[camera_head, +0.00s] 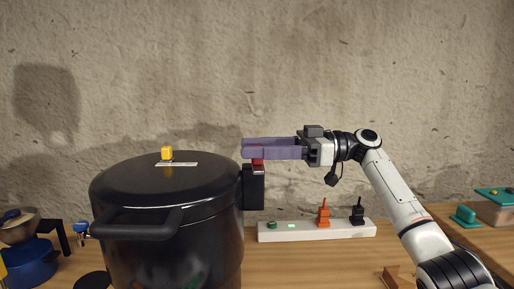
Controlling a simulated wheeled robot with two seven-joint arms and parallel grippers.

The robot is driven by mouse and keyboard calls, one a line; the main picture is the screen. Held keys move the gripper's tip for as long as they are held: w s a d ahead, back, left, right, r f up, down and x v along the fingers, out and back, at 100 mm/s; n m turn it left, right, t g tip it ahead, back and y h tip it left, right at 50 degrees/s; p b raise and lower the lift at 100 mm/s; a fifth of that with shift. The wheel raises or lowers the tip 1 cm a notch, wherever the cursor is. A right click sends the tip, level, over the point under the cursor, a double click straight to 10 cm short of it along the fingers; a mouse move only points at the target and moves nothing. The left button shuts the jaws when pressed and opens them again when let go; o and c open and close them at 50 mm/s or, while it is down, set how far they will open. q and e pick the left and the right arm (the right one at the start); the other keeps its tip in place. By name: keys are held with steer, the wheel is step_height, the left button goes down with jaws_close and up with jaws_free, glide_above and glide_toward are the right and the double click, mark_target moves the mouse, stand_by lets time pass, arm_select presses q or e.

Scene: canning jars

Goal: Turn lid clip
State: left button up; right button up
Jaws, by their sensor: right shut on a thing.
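A large black pot (180,245) with a black lid (140,175) stands at the left of the head view. A dark clip block (254,190) with a red top piece (258,166) sits on the right side of its rim. My right gripper (246,149) reaches in from the right, with its long purple fingers level over the block. It is shut on the red piece, which is partly hidden behind the fingers. My left gripper is not in view.
A yellow knob (167,153) tops the lid, and a black handle (140,228) juts toward me. A white power strip (290,232) with orange and black plugs lies behind. A blue-based item (30,262) stands at far left. Bare wooden table shows right of the pot.

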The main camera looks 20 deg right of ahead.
steer(key=o, duration=1)
steer(key=shift+f, duration=0.1)
steer(key=shift+o, duration=0.2)
steer(key=shift+d, duration=0.1)
steer(key=b+v, duration=0.1)
steer(key=v, duration=0.9)
